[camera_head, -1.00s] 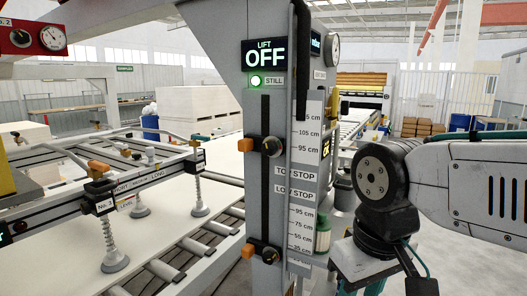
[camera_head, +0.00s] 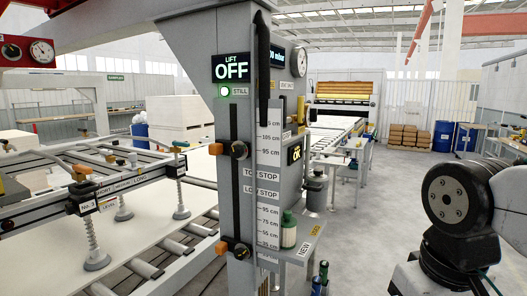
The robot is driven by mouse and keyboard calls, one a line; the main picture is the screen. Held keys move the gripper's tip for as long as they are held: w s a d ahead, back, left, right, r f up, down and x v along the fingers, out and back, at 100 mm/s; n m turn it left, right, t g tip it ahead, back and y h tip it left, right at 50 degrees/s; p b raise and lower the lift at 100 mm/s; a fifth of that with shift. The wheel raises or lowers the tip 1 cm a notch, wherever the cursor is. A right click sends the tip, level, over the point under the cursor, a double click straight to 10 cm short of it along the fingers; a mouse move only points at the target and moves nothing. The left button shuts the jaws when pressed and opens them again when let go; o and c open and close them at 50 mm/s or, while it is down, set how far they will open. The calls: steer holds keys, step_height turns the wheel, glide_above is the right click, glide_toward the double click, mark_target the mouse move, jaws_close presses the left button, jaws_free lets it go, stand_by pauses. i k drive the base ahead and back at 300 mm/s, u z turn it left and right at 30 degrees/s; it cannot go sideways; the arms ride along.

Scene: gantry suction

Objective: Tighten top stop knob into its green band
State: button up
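The top stop knob (camera_head: 239,150) is a round black knob on the upper slider of the grey column, with an orange block (camera_head: 215,149) on its left. It sits level with roughly the 95 cm mark of the white scale (camera_head: 268,152). A similar low stop knob (camera_head: 241,251) with an orange block (camera_head: 221,248) sits lower in the same black slot (camera_head: 234,200). I cannot make out a green band at the top knob. My arm's wrist is at the lower right, well apart from the column. My gripper's fingers are out of the picture.
The lift display (camera_head: 231,67) reads OFF, above a lit green lamp (camera_head: 225,91) marked STILL. A black hanging handle (camera_head: 263,70) runs down beside the column. A green bottle (camera_head: 288,230) stands on a shelf to its right.

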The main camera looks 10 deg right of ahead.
mark_target(236, 152)
steer(key=z, duration=0.05)
steer(key=i, duration=0.6)
steer(key=u, duration=1.65)
